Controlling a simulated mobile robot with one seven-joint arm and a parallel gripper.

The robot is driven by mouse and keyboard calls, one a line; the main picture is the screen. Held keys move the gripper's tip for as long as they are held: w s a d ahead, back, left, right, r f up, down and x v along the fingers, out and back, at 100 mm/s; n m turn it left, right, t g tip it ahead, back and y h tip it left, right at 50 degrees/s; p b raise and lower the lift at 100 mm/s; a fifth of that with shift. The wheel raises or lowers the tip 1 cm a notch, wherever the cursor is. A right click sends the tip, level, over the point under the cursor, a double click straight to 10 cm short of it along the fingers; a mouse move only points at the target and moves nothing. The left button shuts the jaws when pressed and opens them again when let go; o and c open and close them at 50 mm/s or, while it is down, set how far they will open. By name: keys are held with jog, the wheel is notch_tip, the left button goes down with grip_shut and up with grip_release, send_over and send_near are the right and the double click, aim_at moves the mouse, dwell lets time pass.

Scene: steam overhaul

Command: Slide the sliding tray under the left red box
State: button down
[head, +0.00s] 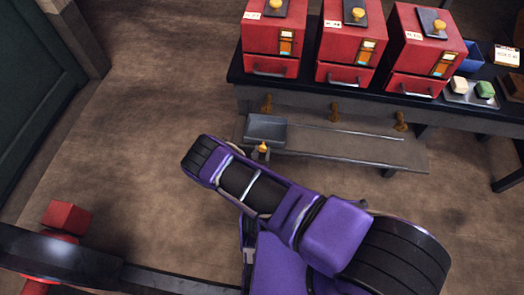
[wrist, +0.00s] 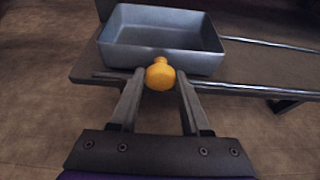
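The sliding tray (head: 266,131) is a grey open metal box at the left end of its rails, on a low bench below and in front of the left red box (head: 274,38). It is empty in the wrist view (wrist: 165,60). A yellow knob (wrist: 160,74) sticks out from the tray's near side; it also shows in the head view (head: 263,147). My gripper (wrist: 160,80) has a finger on each side of the knob, and they look shut on it; it also shows in the head view (head: 261,152).
A middle red box (head: 350,42) and a right red box (head: 424,52) stand on the dark table. Brown levers (head: 335,112) hang under its front edge. The rails (head: 345,131) run clear to the right of the tray. A small red box (head: 68,216) is at lower left.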

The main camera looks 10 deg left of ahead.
jog(key=shift+c, duration=2.2)
grip_release()
jog(key=shift+a, duration=0.4)
jog(key=shift+o, duration=0.3)
jog(key=shift+d, duration=0.1)
jog(key=p+v, duration=0.3)
jog(key=v, duration=1.4)
jog(key=shift+s+r, duration=0.15)
